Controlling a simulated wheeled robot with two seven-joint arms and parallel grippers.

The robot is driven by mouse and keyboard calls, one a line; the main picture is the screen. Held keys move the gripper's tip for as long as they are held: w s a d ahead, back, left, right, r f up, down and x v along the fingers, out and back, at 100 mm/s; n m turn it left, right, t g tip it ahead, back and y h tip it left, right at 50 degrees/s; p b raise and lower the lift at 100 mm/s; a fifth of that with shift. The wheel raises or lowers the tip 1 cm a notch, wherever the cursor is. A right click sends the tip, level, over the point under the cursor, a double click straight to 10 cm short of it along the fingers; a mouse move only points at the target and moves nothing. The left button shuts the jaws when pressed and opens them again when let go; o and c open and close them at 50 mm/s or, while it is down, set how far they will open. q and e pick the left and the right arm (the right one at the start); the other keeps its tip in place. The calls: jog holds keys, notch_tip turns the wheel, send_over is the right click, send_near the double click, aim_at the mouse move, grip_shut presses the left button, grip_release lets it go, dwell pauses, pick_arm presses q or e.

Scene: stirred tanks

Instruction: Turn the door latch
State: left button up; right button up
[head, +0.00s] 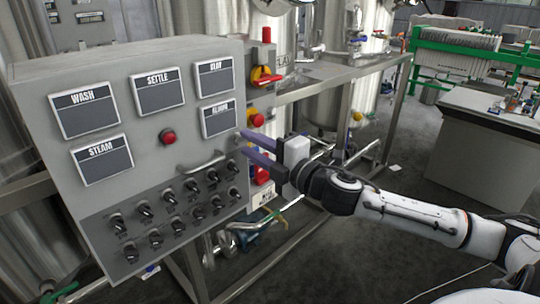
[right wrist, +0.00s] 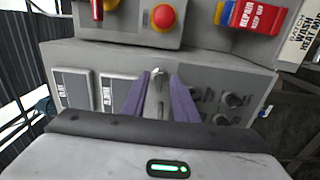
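The grey control cabinet (head: 55,180) fills the left of the head view. A small silver latch (right wrist: 158,82) shows on its front in the right wrist view, between the purple fingers of my right gripper (right wrist: 161,78). The fingers stand apart, with a visible gap on each side of the latch. In the head view my right gripper (head: 243,144) reaches in from the right to the cabinet's right front edge, where the fingers mostly hide the latch. I cannot tell whether either finger touches it. My left gripper is not in view.
A bar handle (head: 203,163) and several black knobs (head: 145,212) are on the cabinet front near the fingers. A red button (head: 168,137) sits among the label screens. A red emergency button (head: 256,119) and red switch (head: 267,77) are beside the cabinet. Steel tanks stand behind.

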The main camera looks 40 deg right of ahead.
jog(key=s, duration=0.9)
jog(key=shift+d, duration=0.35)
jog(key=shift+s, duration=0.1)
jog(key=s+f+m+g+h, duration=0.1)
jog(key=s+f+m+g, duration=0.3)
jog(key=f, duration=0.8)
jog(key=s+f+m+g+h, duration=0.1)
jog(key=s+f+m, duration=0.3)
jog(key=f, duration=0.8)
jog(key=s+a+f+m+g+y, duration=0.1)
jog(key=s+a+f+m, duration=0.3)
jog(key=a+f, duration=0.4)
jog(key=s+a+f+m+g+y, duration=0.2)
jog(key=s+a+f, duration=0.4)
jog(key=a+f, duration=0.3)
jog(key=a+m+g, duration=0.1)
jog(key=a+m, duration=0.1)
jog(key=a, duration=0.1)
jog(key=shift+a+m, duration=0.15)
jog(key=shift+m, duration=0.15)
jog(key=shift+r, duration=0.1)
